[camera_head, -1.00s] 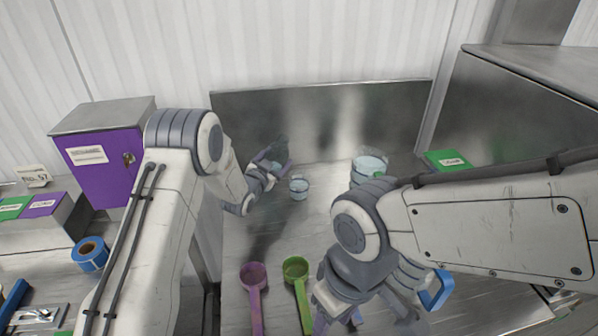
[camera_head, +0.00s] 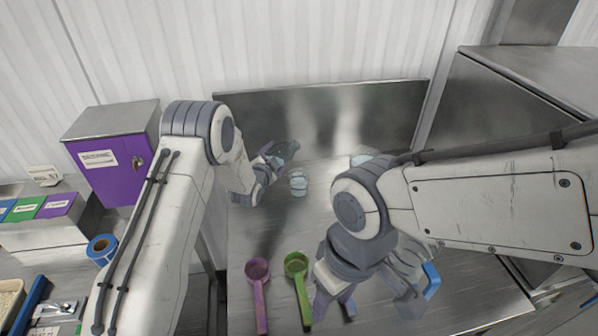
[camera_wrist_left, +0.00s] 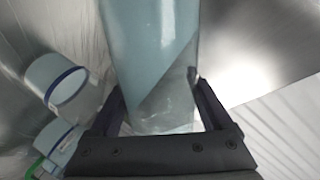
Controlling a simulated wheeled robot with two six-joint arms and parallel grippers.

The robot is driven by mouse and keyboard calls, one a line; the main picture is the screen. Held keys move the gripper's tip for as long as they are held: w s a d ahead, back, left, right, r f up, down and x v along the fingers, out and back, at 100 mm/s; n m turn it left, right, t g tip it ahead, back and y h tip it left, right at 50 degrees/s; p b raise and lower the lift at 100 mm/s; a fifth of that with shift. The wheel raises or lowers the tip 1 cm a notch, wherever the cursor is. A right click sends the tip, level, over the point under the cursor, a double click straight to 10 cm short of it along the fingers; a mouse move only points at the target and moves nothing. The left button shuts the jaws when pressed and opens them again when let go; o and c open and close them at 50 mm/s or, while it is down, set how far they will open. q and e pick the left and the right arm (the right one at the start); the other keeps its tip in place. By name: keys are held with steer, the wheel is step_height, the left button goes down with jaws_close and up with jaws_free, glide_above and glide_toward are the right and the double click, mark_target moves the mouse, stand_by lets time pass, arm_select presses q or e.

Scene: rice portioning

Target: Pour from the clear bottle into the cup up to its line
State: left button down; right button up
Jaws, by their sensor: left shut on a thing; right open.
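The clear bottle (camera_head: 285,153) is tilted in my left gripper (camera_head: 270,165), its upper end leaning right toward the cup. In the left wrist view the bottle (camera_wrist_left: 150,45) holds pale blue liquid with a slanting surface, and the fingers close on both its sides. The small clear cup (camera_head: 298,185) stands on the steel table just right of and below the bottle. In the left wrist view the cup (camera_wrist_left: 57,82) has a dark blue band and pale blue contents. I cannot make out a falling stream. My right gripper (camera_head: 336,306) is open and empty near the front.
A larger clear container (camera_head: 368,159) stands behind my right arm, mostly hidden. A purple scoop (camera_head: 258,290) and a green scoop (camera_head: 299,285) lie at the front of the table (camera_head: 285,228). A steel backsplash (camera_head: 320,115) rises behind. A purple cabinet (camera_head: 110,165) stands left.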

arm_select(q)
steer(key=shift+a+f+m, duration=0.15)
steer(key=shift+a+m, duration=0.05)
steer(key=shift+m, duration=0.1)
stand_by(0.9)
steer(key=shift+a+f+m+y+p, duration=0.2)
steer(key=shift+f+m, duration=0.15)
steer(key=shift+f, duration=0.15)
steer(key=shift+a+f+m+y+p, duration=0.1)
steer(key=shift+f+m+y, duration=0.1)
steer(key=shift+f+m, duration=0.2)
stand_by(1.5)
steer(key=shift+a+r+m+y+p, duration=0.2)
steer(key=shift+r+m+y+p, duration=0.3)
steer(key=shift+p, duration=0.75)
stand_by(1.2)
steer(key=shift+a+r+m, duration=0.15)
steer(key=shift+r+m, duration=0.3)
steer(key=shift+r, duration=0.2)
stand_by(1.2)
